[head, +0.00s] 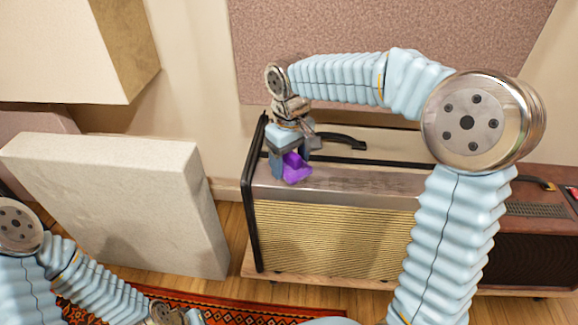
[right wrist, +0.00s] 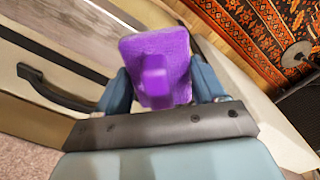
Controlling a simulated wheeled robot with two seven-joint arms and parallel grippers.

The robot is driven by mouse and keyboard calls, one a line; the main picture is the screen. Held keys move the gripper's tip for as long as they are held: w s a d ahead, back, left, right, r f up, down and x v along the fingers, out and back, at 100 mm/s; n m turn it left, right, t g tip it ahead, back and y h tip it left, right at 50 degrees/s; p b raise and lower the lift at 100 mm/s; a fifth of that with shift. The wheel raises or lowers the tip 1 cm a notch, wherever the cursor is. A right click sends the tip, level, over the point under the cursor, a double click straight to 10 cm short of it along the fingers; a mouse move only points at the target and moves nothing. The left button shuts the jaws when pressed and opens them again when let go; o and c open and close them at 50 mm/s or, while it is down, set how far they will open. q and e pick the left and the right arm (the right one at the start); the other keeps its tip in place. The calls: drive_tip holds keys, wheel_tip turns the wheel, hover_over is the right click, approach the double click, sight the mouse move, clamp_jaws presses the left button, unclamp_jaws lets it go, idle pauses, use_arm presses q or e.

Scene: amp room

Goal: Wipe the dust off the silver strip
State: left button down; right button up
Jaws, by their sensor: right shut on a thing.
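The silver strip (head: 345,182) runs along the top front of an amp with a gold grille (head: 330,240). Darker, dusty-looking patches show on the strip right of my gripper. My right gripper (head: 290,160) is over the strip's left end, shut on a purple wiping block (head: 297,168). The block is low at the strip; I cannot tell whether it touches. In the right wrist view the purple block (right wrist: 158,65) sits between the two fingers. Part of my left arm shows at the lower left; its gripper's fingers are not visible.
A black handle (head: 340,140) lies on the amp top behind the strip. A pale panel (head: 120,190) leans left of the amp. A brown amp (head: 530,215) stands at the right. A patterned rug (head: 230,310) lies in front.

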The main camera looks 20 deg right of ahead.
drive_tip(key=shift+r, duration=1)
